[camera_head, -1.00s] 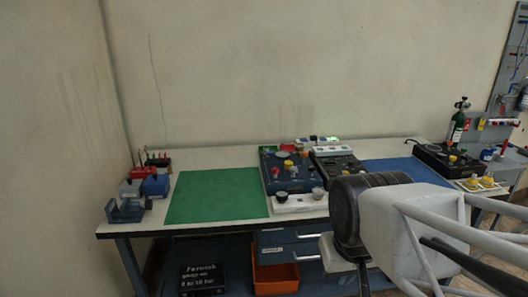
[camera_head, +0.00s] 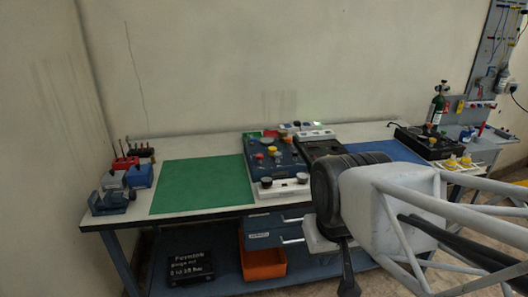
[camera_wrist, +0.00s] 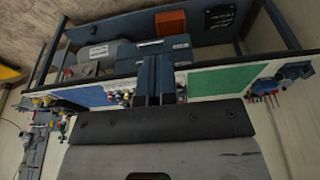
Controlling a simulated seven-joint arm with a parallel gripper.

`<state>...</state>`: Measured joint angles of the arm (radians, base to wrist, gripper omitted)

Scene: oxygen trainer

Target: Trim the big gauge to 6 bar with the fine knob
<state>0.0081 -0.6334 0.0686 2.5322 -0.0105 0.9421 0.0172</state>
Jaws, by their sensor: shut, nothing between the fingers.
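A blue panel (camera_head: 256,149) with several coloured knobs and round parts stands on the bench, right of the green mat. The big gauge and the fine knob cannot be told apart among these small parts, and no dial reading is legible. A white strip (camera_head: 284,190) at the front of the panel carries a dark round part (camera_head: 266,182) and a grey one (camera_head: 302,178). My gripper (camera_wrist: 157,62) is shut and empty in the wrist view. It hides part of the bench, which lies beyond its fingers.
A green mat (camera_head: 200,188) lies clear on the bench (camera_head: 172,218). A blue vise (camera_head: 112,196) stands at its left end. A dark device (camera_head: 322,146) is beside the panel. An orange bin (camera_head: 263,264) sits on the lower shelf.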

